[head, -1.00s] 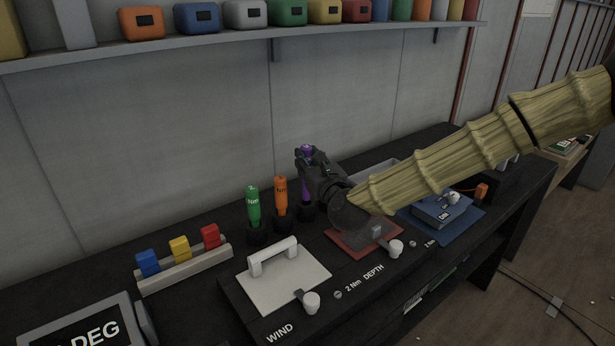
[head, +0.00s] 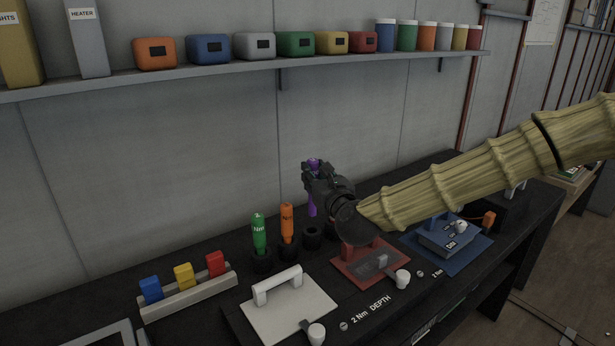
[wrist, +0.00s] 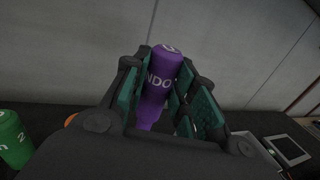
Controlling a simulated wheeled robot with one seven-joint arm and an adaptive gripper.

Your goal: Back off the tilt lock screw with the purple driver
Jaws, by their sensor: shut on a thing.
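My gripper (head: 314,180) is shut on the purple driver (head: 312,207) and holds it upright above the bench, clear of the holders. In the wrist view, the purple driver (wrist: 160,80) stands between the green-padded fingers, with white lettering on its handle; its lower end is hidden. An empty black holder ring (head: 312,236) is below the gripper. A small screw (head: 344,326) shows beside the "2 Nm DEPTH" lettering, and another screw (head: 420,273) is farther right. I cannot tell which screw is the tilt lock screw.
A green driver (head: 259,233) and an orange driver (head: 287,224) stand in holders to the left. A white plate with a handle (head: 290,308), a red plate (head: 350,262) and a blue block (head: 450,238) lie on the bench. A loaded shelf (head: 230,71) runs above.

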